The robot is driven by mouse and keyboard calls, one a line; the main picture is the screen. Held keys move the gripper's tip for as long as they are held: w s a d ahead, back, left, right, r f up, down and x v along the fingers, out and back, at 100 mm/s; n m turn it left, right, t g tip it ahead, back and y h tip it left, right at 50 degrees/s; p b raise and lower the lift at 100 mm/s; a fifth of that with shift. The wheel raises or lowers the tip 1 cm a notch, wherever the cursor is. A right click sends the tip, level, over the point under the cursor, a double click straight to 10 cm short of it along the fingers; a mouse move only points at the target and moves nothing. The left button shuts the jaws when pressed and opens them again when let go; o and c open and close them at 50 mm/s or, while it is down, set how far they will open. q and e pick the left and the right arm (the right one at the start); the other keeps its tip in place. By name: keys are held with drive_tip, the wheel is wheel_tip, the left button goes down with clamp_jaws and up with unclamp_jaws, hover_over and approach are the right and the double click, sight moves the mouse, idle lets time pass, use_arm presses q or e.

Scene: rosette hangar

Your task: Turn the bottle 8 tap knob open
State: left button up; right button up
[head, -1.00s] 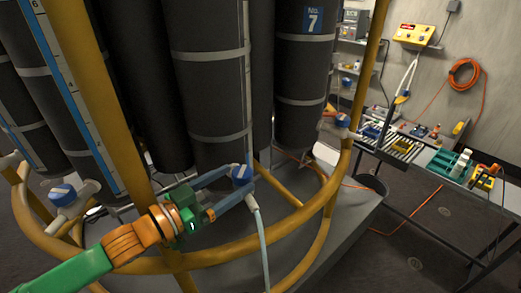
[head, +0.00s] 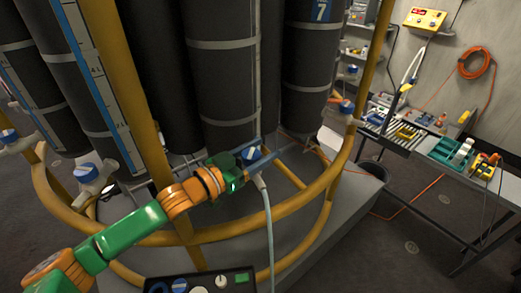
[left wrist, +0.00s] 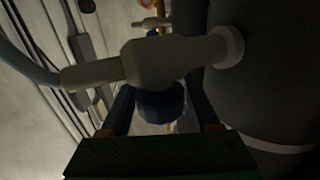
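The tap's blue knob (head: 251,153) sits low in front of a dark bottle (head: 222,75) whose number is out of view. The bottle to its right bears a 7. My left gripper (head: 246,160) is at this knob. In the left wrist view the dark blue knob (left wrist: 160,103) lies between the two open fingers, close to both; firm contact does not show. The pale tap body (left wrist: 165,62) runs across just beyond the knob and partly hides it. My right gripper is out of view.
A yellow ring rail (head: 235,232) and upright post (head: 140,110) stand around the bottles, close to my left arm. A pale hose (head: 267,215) hangs from the tap. A black box with dials (head: 210,282) is at the bottom. A cluttered bench (head: 450,165) stands right.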

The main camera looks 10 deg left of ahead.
use_arm(q)
clamp_jaws()
drive_tip(key=shift+w+r+n+t+y+p, duration=0.1)
drive_tip(key=shift+n+t+y+p, duration=0.4)
drive_tip(key=shift+y, duration=0.3)
drive_tip(key=n+y, duration=0.1)
drive_tip(key=n+t+y+p, duration=0.1)
drive_tip(key=shift+w+a+y, duration=0.1)
drive_tip(key=shift+a+y, duration=0.15)
drive_tip(key=shift+y, duration=0.15)
drive_tip(key=shift+a+n+t+y, duration=0.2)
drive_tip(key=shift+n+t+y, duration=0.1)
drive_tip(key=shift+n+y, duration=0.55)
drive_tip(key=shift+a+n+y, duration=0.2)
drive_tip(key=shift+n+y, duration=0.45)
drive_tip(key=shift+y, duration=0.7)
drive_tip(key=shift+o, duration=2.4)
unclamp_jaws()
drive_tip(key=shift+d, duration=0.15)
